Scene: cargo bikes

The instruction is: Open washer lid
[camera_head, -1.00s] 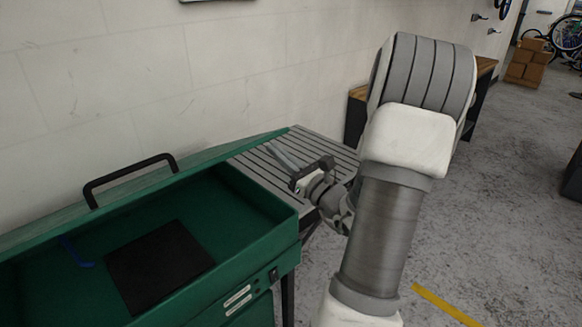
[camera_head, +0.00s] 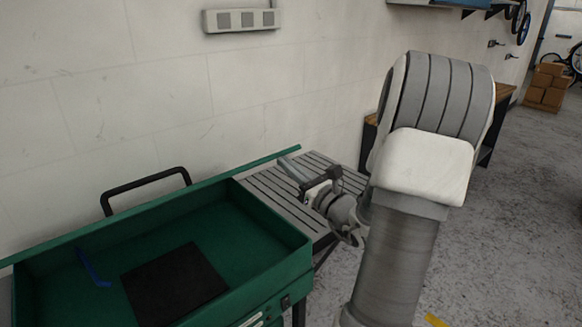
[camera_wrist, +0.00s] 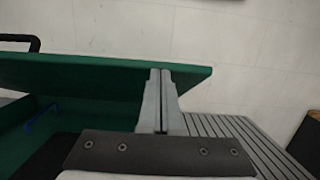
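The green washer (camera_head: 276,262) stands at the lower left with its basin uncovered. Its green lid (camera_head: 225,178) is raised along the back, seen nearly edge-on, with a black handle (camera_head: 147,187) behind it. In the wrist view the lid (camera_wrist: 105,80) is a broad green panel, and part of the handle (camera_wrist: 18,40) shows at the left. My gripper (camera_head: 287,165) is at the lid's right end, its fingers together. In the wrist view the gripper (camera_wrist: 160,72) overlaps the lid near its right end, with nothing visible between the fingers. I cannot tell whether they touch the lid.
A grey slatted table (camera_head: 275,200) adjoins the washer's right side, under my gripper. A dark pad (camera_head: 175,285) and a blue hose (camera_head: 93,268) lie in the basin. A white wall (camera_head: 80,120) stands close behind. Open floor (camera_head: 500,220) is to the right.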

